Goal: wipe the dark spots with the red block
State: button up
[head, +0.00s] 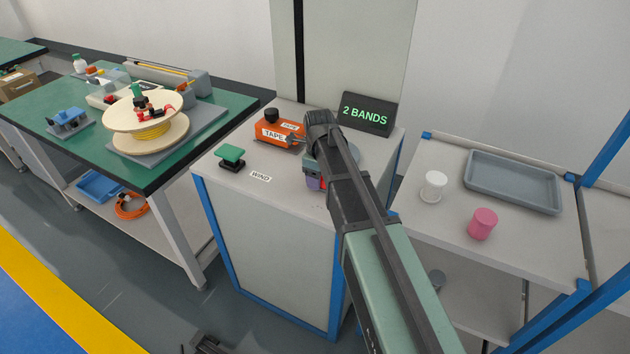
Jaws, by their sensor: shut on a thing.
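My arm reaches over a grey cabinet top (218,171), and its dark wrist hides my gripper's fingertips and whatever is between them. A small purple piece (313,183) with a sliver of red (323,183) beside it shows at the left edge of my arm, low on the cabinet top. I cannot tell whether the red is the block or whether my gripper holds it. Part of a round grey-blue plate (352,152) shows behind my arm.
The right shelf holds a white cylinder (433,186), a pink cylinder (483,223) and a grey tray (514,180). A wooden spool (143,108) stands on the left bench.

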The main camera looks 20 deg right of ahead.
aim_at(309, 209)
jog(key=shift+s+d, duration=0.85)
jog(key=shift+d, duration=0.05)
jog(key=shift+s+a, duration=1.7)
jog(key=shift+s, duration=0.15)
jog(key=shift+s+a, duration=1.7)
jog(key=shift+s, duration=0.15)
notch_tip(309, 209, up, 6)
jog(key=p, duration=0.6)
jog(key=shift+w+r, duration=0.1)
jog(key=shift+r+p, duration=1.4)
jog(key=shift+p, duration=0.1)
